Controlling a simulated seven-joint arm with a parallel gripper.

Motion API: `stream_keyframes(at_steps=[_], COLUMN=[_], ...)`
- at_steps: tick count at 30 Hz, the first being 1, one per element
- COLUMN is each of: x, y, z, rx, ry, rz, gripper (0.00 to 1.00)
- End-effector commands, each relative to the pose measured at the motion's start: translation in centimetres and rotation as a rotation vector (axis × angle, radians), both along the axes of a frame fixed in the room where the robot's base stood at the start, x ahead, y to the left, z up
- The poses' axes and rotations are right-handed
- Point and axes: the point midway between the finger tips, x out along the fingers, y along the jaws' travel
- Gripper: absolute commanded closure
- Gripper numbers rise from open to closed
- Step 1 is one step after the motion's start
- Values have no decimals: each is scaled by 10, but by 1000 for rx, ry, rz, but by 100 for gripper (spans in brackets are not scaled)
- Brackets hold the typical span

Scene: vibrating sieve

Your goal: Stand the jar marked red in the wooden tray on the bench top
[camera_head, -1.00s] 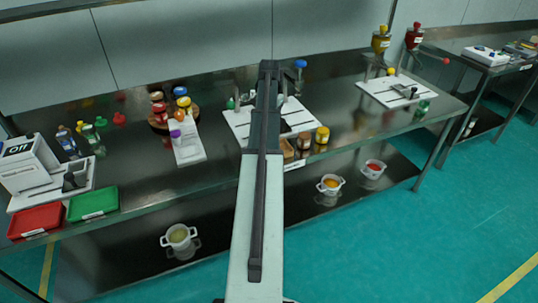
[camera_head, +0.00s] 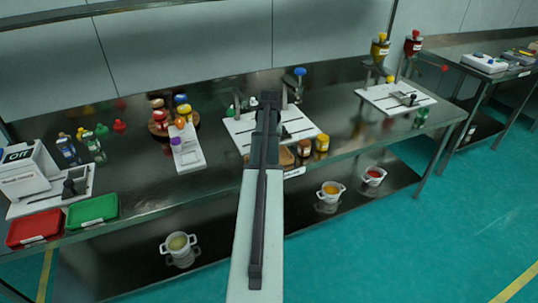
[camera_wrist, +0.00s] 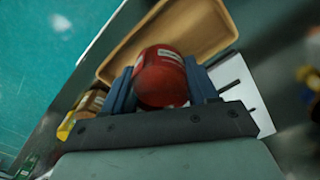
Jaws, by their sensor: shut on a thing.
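In the wrist view my gripper (camera_wrist: 161,88) has its blue fingers shut on a red jar (camera_wrist: 159,68) with a pale label on its side. The wooden tray (camera_wrist: 217,38), a shallow rectangle with a raised rim, lies beyond the jar in that view. The jar overlaps the tray's near part. I cannot tell whether it touches the tray floor. In the head view only a corner of the wooden tray (camera_head: 286,158) shows past my arm. My gripper and the held jar are hidden there.
An orange jar (camera_head: 322,143) and a brown jar (camera_head: 304,148) stand just right of the tray near the bench edge. A white board (camera_head: 240,131) with a stand lies behind. A round wooden rack (camera_head: 158,128) holds several jars at left. Bare bench lies right of the jars.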

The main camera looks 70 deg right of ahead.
Motion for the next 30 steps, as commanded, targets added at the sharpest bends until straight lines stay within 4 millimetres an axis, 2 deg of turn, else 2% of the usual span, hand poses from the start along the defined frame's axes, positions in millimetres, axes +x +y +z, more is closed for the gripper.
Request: stream_keyframes(at_steps=[5, 13, 25, 26, 30], x=[0, 0, 0, 0, 0], y=[0, 0, 0, 0, 0], z=[-10, -39, -43, -43, -43], rx=[-1, 0, -1, -1, -1], ry=[0, 0, 0, 0, 0], rz=[0, -1, -1, -1, -1], gripper=[77, 77, 77, 41, 28])
